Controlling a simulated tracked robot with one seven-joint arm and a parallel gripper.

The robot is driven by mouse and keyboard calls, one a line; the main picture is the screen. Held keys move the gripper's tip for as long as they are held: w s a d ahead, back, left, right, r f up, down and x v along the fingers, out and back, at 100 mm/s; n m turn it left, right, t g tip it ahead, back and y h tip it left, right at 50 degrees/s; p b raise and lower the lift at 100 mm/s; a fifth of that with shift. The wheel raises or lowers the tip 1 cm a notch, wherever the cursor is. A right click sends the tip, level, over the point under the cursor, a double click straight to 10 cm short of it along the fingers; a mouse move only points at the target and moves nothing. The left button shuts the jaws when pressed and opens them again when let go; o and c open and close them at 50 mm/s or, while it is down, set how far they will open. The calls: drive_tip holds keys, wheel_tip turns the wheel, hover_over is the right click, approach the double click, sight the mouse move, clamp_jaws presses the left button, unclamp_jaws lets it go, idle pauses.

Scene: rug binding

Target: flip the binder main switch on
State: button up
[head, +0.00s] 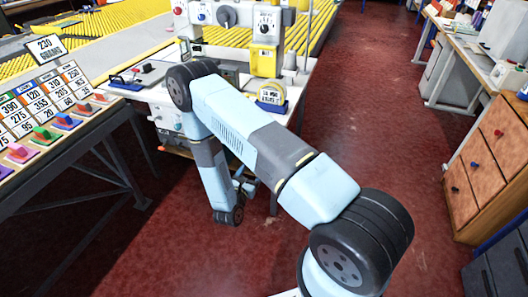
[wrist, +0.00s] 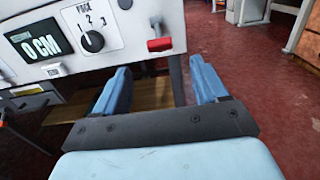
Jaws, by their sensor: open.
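The white binder machine (head: 240,38) stands at the top middle of the head view, partly hidden by my arm. In the wrist view its front panel (wrist: 60,68) carries a red-handled switch or lever (wrist: 160,44) with a metal piece above it. I cannot read any label that marks it as the main switch. My gripper (wrist: 158,73) is open and empty. Its blue fingers stand apart, below and either side of the red handle, with no contact visible. In the head view my gripper (head: 244,184) is low in front of the machine, partly hidden by my arm.
Left of the red handle are a black dial (wrist: 92,41) numbered 1 to 3 and a "0 CM" display (wrist: 33,41). A price-card table (head: 75,135) stands at left, wooden drawers (head: 490,165) at right. Red floor (head: 375,110) is open between machine and drawers.

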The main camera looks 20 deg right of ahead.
drive_tip(key=x, duration=1.3)
drive_tip(key=shift+w+d+f, duration=0.1)
drive_tip(key=shift+w+d, duration=0.1)
drive_tip(key=shift+w, duration=0.1)
drive_tip(key=shift+c, duration=0.2)
